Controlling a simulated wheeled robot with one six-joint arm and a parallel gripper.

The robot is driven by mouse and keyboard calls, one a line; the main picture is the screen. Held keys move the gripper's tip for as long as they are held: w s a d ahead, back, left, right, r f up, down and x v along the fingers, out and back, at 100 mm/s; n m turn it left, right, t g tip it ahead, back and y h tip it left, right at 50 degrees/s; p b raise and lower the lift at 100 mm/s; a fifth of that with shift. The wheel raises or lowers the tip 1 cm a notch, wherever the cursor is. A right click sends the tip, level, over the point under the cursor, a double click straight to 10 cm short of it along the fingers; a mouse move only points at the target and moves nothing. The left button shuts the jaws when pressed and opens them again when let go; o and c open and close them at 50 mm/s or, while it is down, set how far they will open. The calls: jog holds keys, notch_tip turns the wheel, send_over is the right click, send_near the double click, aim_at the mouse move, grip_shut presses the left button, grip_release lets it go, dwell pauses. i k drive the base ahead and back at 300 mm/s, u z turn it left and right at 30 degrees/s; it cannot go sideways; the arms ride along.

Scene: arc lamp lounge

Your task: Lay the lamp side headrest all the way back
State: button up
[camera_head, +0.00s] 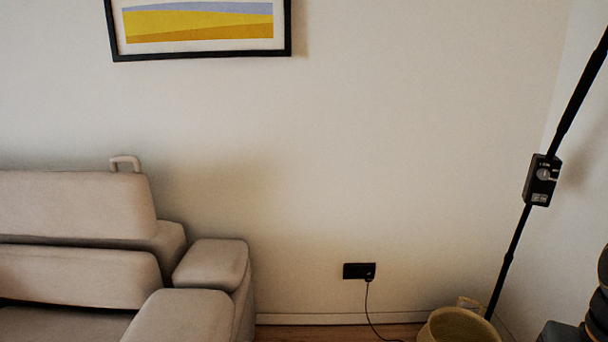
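A beige sofa (209,262) stands at the left against the wall, with only its right end in view. Its headrest (75,205) on the side nearer the lamp rises above the back cushion (80,277) and looks raised rather than lying flat. A small beige loop handle (125,160) sticks up at the headrest's top right. The headrest's left end is cut off by the picture edge. The black lamp pole (515,240) slants up at the far right and carries a black control box (541,180). My gripper is not in view.
A woven basket (457,328) stands on the floor near the lamp pole. A black wall socket (358,271) has a cord running down to the floor. A framed picture (200,56) hangs above. Wall and floor between sofa and basket are mostly clear. Dark parts of my arm show at the lower right edge.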

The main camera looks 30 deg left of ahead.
aim_at(114, 204)
jog(key=u, duration=0.7)
jog(key=i, duration=1.65)
jog(key=u, duration=0.9)
